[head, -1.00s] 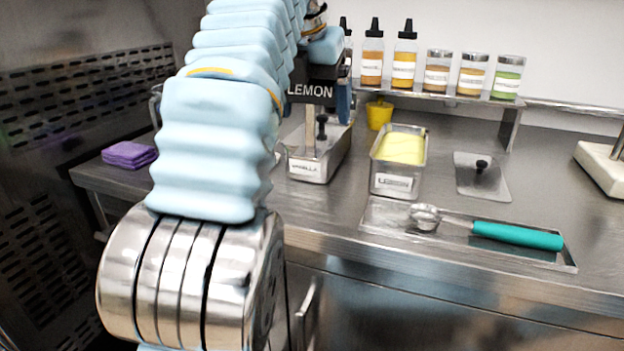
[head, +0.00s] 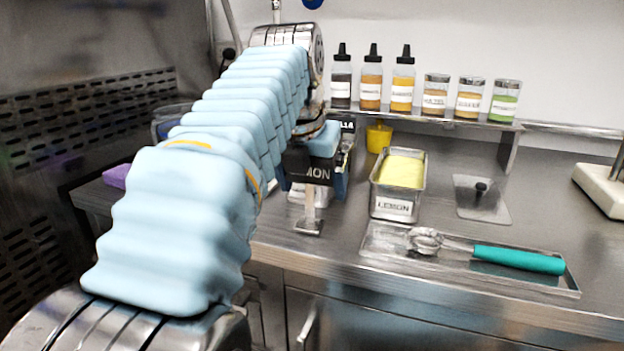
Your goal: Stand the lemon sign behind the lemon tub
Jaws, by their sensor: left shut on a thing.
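My left gripper (head: 314,158) is shut on the lemon sign (head: 312,174), a black plate reading "MON" in the visible part, on a pale post with a small flat metal foot. The sign is upright, left of the lemon tub and apart from it. I cannot tell whether its foot touches the counter. The lemon tub (head: 393,208) is a steel pan of yellow ice cream with a "LEMON" label on its front. The counter just behind it is partly hidden by the tub. My right gripper is not in view.
Another black sign (head: 348,125) ending in "LIA" stands behind my gripper. A small yellow cup (head: 378,138) stands behind the lemon tub. A lid (head: 481,203) lies to its right. A tray (head: 390,250) with a teal-handled scoop (head: 518,260) is in front. Bottles line a shelf (head: 455,117).

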